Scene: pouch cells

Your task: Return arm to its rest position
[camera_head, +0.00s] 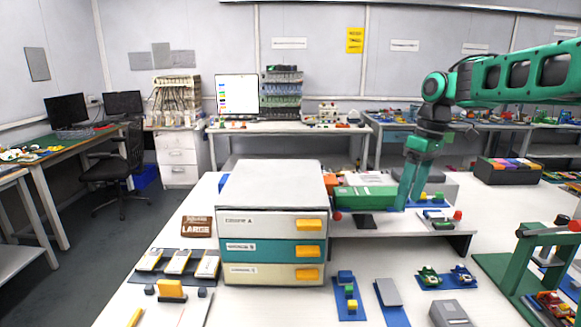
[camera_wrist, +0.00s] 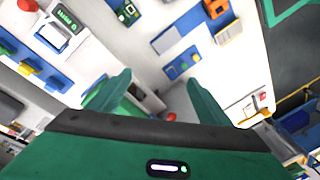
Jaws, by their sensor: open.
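My green arm (camera_head: 515,75) reaches in from the right edge in the head view. It bends down at its dark wrist, and my gripper (camera_head: 411,205) points downward. The gripper is open, with nothing seen between its fingers. It hangs just right of a green box-shaped device (camera_head: 365,198), over the raised grey shelf. I cannot tell whether the fingers touch anything there. In the wrist view both fingers of my gripper (camera_wrist: 158,85) stand apart. Several pouch cells (camera_head: 178,262) lie on a dark tray at the front left of the table.
A drawer cabinet (camera_head: 270,222) with yellow handles stands left of my gripper. The grey shelf (camera_head: 455,245) is below it. A green frame (camera_head: 530,265) stands at the right. Small coloured parts and a grey block (camera_head: 450,313) lie at the front. A dark bin (camera_head: 508,173) stands behind.

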